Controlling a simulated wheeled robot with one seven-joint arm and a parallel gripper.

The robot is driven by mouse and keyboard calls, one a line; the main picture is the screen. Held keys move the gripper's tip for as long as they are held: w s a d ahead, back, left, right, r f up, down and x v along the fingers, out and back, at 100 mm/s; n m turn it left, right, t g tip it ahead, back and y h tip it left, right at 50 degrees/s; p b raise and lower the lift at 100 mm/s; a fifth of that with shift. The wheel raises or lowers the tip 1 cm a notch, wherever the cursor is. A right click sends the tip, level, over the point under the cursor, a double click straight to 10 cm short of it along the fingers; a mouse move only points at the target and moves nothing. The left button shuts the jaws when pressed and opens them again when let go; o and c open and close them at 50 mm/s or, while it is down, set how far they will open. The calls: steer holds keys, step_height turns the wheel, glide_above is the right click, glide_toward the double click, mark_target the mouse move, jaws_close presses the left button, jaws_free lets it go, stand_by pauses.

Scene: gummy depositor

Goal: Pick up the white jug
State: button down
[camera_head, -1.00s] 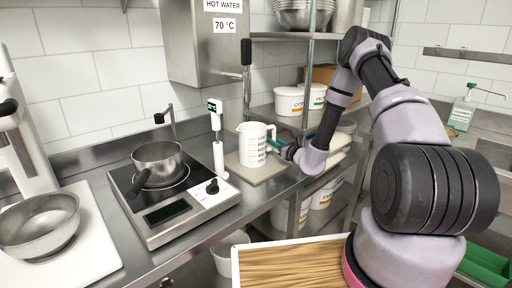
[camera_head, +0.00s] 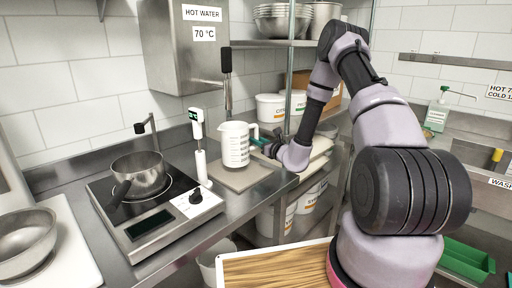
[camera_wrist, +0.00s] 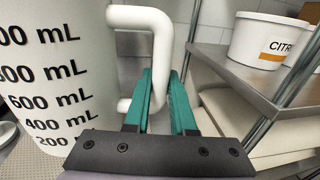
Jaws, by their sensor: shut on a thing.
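The white jug (camera_head: 234,148) is upright with black volume marks, over the beige mat (camera_head: 243,181) on the steel counter. I cannot tell whether its base touches the mat. In the wrist view the jug (camera_wrist: 55,85) fills the left side, with its white handle (camera_wrist: 163,45) facing my gripper. My gripper (camera_head: 262,145) is to the right of the jug, level with its handle. Its green fingers (camera_wrist: 166,85) are close together around the handle's upright part and shut on it. The fingers hide part of the handle.
An induction hob with a steel pot (camera_head: 138,173) and a white stick device (camera_head: 201,150) stand left of the jug. The hot water dispenser's tap (camera_head: 227,75) hangs above and behind it. Shelves with white tubs (camera_head: 270,107) stand at the right.

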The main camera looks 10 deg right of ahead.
steer(key=v, duration=1.8)
steer(key=c, duration=1.3)
jaws_free()
jaws_close()
steer(key=shift+w, duration=0.1)
